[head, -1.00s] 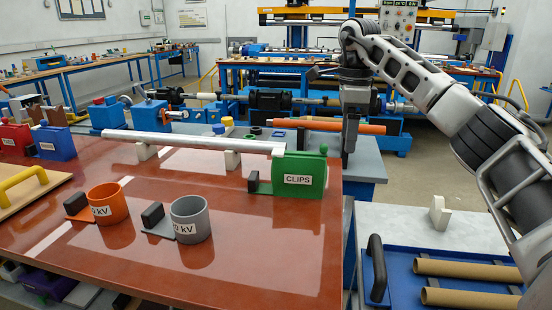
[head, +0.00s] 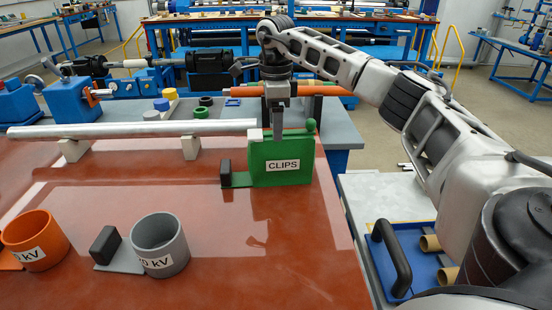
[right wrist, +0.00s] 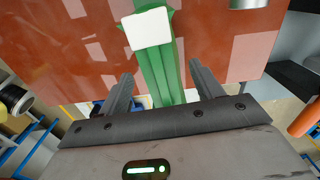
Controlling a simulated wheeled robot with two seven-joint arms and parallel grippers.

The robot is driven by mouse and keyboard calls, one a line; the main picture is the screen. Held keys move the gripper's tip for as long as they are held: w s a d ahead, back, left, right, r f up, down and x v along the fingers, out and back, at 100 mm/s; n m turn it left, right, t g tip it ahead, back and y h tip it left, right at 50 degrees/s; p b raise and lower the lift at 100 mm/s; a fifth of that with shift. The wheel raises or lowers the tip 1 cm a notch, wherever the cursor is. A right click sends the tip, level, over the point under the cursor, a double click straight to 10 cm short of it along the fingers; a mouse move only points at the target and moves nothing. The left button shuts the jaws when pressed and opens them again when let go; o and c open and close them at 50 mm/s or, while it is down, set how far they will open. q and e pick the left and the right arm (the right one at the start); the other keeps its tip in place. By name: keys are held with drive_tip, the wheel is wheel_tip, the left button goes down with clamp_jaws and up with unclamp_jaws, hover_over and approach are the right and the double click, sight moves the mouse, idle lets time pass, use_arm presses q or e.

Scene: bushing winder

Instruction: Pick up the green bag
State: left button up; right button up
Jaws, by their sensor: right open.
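The green bag (head: 270,178), a flat upright green holder with a white CLIPS label, stands near the right end of the red-brown table. A small black block on a green foot is at its left side. My right gripper (head: 278,138) points down at the top of the bag, and its lower end overlaps the bag's top edge in the head view. In the right wrist view the open fingers (right wrist: 162,72) lie on either side of the green bag (right wrist: 160,85), with a white piece at its far end. Contact cannot be told. My left gripper is not in view.
A long pale bar (head: 130,129) on supports ends close to the bag's left. Orange (head: 35,240) and grey (head: 160,245) cups stand at the front left. A blue tray (head: 412,258) with a black handle and cardboard tubes is at the right. The table before the bag is clear.

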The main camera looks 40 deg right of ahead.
sight(267, 157)
wheel_tip(267, 157, down, 6)
drive_tip(key=shift+s+p, duration=0.15)
drive_tip(key=shift+p, duration=0.2)
drive_tip(key=c, duration=1.2)
